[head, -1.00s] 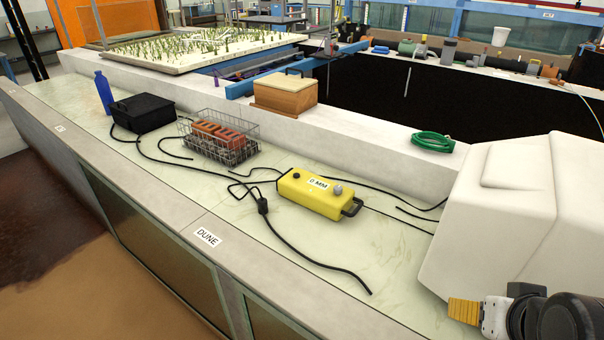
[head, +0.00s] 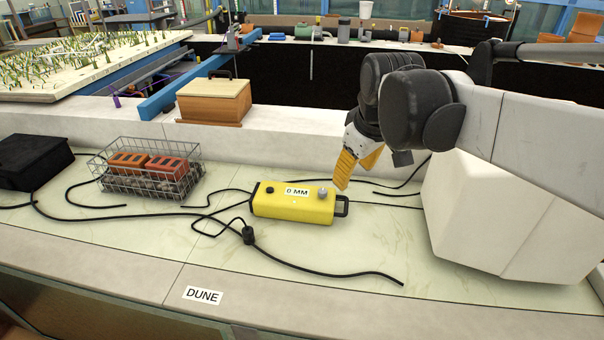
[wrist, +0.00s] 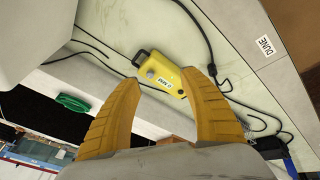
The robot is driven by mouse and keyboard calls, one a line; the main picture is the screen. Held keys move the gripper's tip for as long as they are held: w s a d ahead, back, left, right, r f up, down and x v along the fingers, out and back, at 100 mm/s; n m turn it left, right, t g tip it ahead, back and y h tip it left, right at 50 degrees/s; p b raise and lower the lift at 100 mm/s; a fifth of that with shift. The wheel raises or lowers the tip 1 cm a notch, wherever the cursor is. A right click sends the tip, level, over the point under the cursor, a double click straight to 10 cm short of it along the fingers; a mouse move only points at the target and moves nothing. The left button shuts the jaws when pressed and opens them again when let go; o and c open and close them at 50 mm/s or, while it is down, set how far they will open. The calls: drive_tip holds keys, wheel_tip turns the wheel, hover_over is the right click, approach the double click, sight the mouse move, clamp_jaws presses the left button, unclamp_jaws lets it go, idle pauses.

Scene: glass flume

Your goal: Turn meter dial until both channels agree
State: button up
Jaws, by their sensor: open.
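The yellow meter box (head: 280,207) lies on the pale counter in the head view, with a label reading "0 MM" on top. A grey dial (head: 322,191) stands near its right end, beside a black handle; a small dark knob (head: 270,189) is near its left end. My gripper (head: 343,180), with yellow fingers, is open above and just right of the dial, apart from it. In the wrist view the meter (wrist: 162,77) shows beyond and between the spread fingers (wrist: 175,85); nothing is between the fingertips. No second channel's reading is visible.
A wire basket (head: 150,178) with orange bricks and a black box (head: 30,162) stand to the left. Black cables (head: 330,272) lie around the meter. A large white block (head: 505,215) stands close on the right. A wooden box (head: 213,103) sits on the ledge behind.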

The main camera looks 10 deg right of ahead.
drive_tip(key=w+n+g, duration=0.1)
drive_tip(key=w+n, duration=0.1)
drive_tip(key=w, duration=0.6)
drive_tip(key=n+g+p, duration=0.1)
drive_tip(key=n+g, duration=0.2)
drive_tip(key=n, duration=0.6)
hover_over(322, 190)
wheel_tip(322, 190, down, 17)
wheel_tip(322, 190, down, 10)
drive_tip(key=b, duration=0.4)
drive_tip(key=shift+s+f, duration=0.15)
drive_tip(key=shift+f, duration=0.1)
clamp_jaws()
